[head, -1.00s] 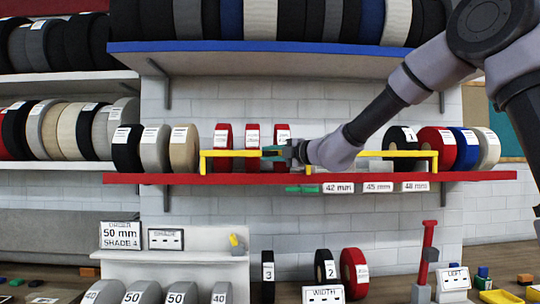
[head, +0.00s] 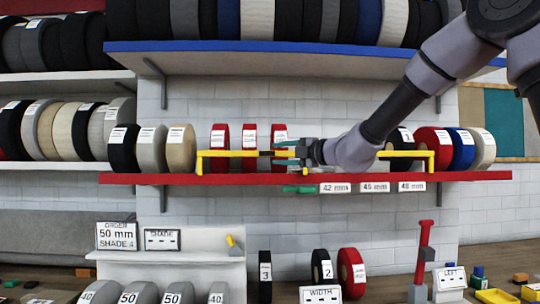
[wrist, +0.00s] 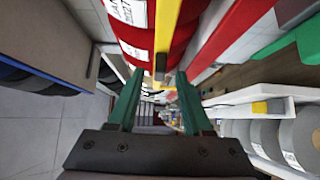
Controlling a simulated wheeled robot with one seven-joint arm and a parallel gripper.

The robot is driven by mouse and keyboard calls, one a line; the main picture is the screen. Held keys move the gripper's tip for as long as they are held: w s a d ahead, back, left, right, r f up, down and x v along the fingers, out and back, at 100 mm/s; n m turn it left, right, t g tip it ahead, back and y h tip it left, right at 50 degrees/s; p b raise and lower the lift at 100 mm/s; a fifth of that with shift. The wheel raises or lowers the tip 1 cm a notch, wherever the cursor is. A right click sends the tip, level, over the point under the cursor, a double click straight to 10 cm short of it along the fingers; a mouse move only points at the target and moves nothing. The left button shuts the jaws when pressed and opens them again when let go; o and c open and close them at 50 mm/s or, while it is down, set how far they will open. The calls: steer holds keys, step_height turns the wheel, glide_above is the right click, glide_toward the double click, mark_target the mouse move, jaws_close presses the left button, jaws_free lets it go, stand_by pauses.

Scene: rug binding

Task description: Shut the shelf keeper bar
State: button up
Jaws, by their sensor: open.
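The yellow keeper bar (head: 230,153) runs along the front of the red shelf (head: 220,179), in front of several red rolls. Its left part ends in a dark tip beside my gripper; a further yellow length (head: 400,154) shows to the right, behind my arm. My gripper (head: 283,153) is open and empty, its green fingers apart and pointing left at the dark tip. In the wrist view the yellow bar (wrist: 168,30) comes down from the top and its dark end lies just ahead of the fingertips (wrist: 158,75), roughly between them. Contact cannot be told.
Red rolls (head: 250,136) stand close behind the bar. The blue shelf (head: 270,48) overhangs above. Below is a white stand (head: 180,268) with rolls.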

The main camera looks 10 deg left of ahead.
steer(key=v, duration=0.5)
steer(key=shift+d, duration=0.1)
steer(key=s+d+f+n+g+h, duration=0.4)
steer(key=s+d+n, duration=0.65)
steer(key=n, duration=0.95)
steer(key=s+d+f+n+h, duration=0.2)
steer(key=s+d+n+h, duration=0.1)
steer(key=d+n, duration=0.3)
steer(key=s+d+f+n+t+h, duration=0.1)
steer(key=s+d+f+n+h, duration=0.1)
steer(key=d+n, duration=0.4)
steer(key=s+d+f+n+h, duration=0.3)
steer(key=s+d+n, duration=0.3)
steer(key=d, duration=0.3)
steer(key=shift+s+t+h, duration=0.35)
steer(key=shift+t+h, duration=0.05)
steer(key=shift+h, duration=0.1)
steer(key=shift+c, duration=0.3)
